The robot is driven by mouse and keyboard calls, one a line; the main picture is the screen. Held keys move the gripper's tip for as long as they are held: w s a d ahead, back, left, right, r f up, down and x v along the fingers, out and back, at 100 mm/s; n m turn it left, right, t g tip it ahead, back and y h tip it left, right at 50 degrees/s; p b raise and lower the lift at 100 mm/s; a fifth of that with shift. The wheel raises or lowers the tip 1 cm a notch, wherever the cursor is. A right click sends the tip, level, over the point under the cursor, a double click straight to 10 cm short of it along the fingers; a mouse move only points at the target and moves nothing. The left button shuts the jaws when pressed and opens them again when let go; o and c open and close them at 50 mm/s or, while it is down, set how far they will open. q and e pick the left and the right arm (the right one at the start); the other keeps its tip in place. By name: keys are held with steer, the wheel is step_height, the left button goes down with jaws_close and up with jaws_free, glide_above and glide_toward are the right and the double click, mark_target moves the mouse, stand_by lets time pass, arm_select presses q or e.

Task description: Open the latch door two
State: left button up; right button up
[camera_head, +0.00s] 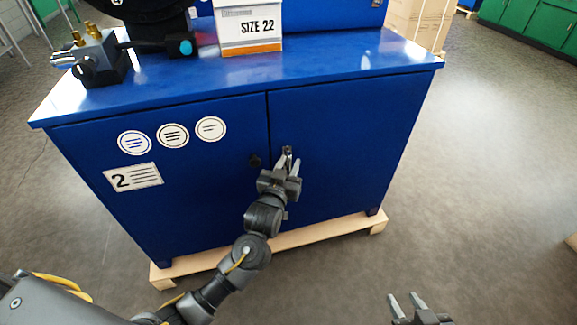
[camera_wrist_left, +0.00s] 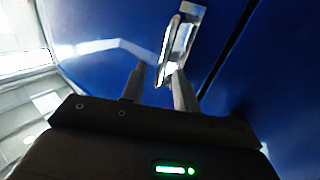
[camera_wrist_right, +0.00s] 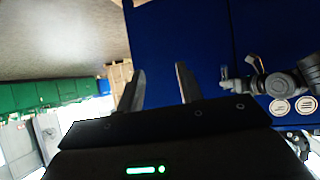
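The blue cabinet (camera_head: 180,205) carries a "2" label (camera_head: 133,178) on its left door. A silver latch handle (camera_wrist_left: 180,42) stands on the door beside the seam and also shows small in the head view (camera_head: 287,151). My left gripper (camera_head: 288,166) is at this latch; in the left wrist view its fingers (camera_wrist_left: 160,80) are apart. The handle's lower end lies just beyond the fingertips, close to the right finger; I cannot tell if they touch. Both doors look closed. My right gripper (camera_head: 406,302) is open and empty, away from the cabinet; its fingers also show in the right wrist view (camera_wrist_right: 160,82).
A wooden pallet (camera_head: 325,231) lies underneath. The floor to the right (camera_head: 490,170) is clear.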

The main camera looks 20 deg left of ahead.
arm_select(q)
steer(key=shift+c, duration=0.2)
jaws_close()
steer(key=shift+d, duration=0.1)
